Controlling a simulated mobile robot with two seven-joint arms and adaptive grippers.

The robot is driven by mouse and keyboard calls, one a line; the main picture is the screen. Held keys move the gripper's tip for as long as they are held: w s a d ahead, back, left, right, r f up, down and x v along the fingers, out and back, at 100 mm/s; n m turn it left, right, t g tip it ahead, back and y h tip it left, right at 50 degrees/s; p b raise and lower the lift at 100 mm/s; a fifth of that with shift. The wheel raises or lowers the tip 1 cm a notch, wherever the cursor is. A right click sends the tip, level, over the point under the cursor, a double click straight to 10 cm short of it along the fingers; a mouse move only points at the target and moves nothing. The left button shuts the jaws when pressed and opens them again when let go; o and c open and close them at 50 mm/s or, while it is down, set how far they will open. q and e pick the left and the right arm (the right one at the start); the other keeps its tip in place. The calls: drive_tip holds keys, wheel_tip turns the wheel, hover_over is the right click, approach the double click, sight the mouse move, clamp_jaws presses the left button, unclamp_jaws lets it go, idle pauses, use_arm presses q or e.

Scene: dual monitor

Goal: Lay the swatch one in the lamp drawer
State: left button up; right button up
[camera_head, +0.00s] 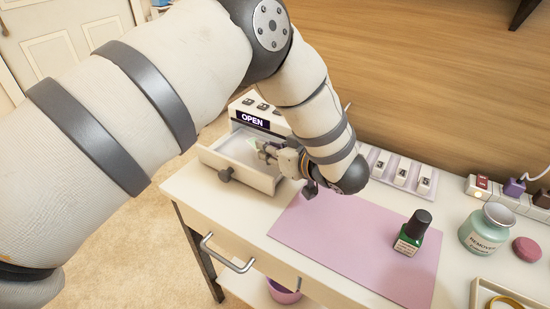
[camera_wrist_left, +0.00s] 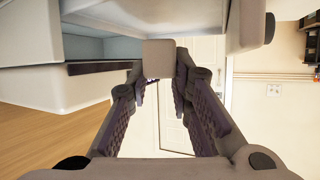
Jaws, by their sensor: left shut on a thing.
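My left gripper (camera_head: 264,150) is over the pulled-out lamp drawer (camera_head: 272,184), near its right side. It is shut on a small pale piece, which I take to be the swatch; in the left wrist view this swatch (camera_wrist_left: 157,58) is a plain whitish block between the fingertips. In the head view the swatch is mostly hidden and its label cannot be read. The white nail lamp (camera_head: 282,126) has an OPEN sign on its front, above the drawer. I cannot tell whether the swatch touches the drawer floor. My right gripper is not in view.
A pink mat (camera_head: 345,244) lies right of the drawer with a green polish bottle (camera_head: 411,234) on it. A rack (camera_head: 383,160) with white swatches stands behind. A remover jar (camera_head: 485,228) and a pink round item (camera_head: 526,250) stand at right.

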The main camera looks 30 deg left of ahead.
use_arm(q)
drive_tip(key=shift+w+a+f+b, duration=0.1)
drive_tip(key=shift+w+f+b, duration=0.1)
drive_tip(key=shift+f, duration=0.7)
drive_tip(key=shift+w+a+f+b, duration=0.1)
drive_tip(key=shift+w+f, duration=0.1)
drive_tip(key=shift+f, duration=0.7)
drive_tip(key=shift+f, duration=0.2)
drive_tip(key=o, duration=0.6)
drive_tip(key=shift+r, duration=0.1)
drive_tip(key=shift+d+r, duration=0.25)
drive_tip(key=shift+r, duration=0.05)
drive_tip(key=v, duration=1.1)
drive_tip(key=shift+s+d, duration=0.25)
drive_tip(key=shift+s, duration=0.05)
drive_tip(key=shift+f, duration=0.1)
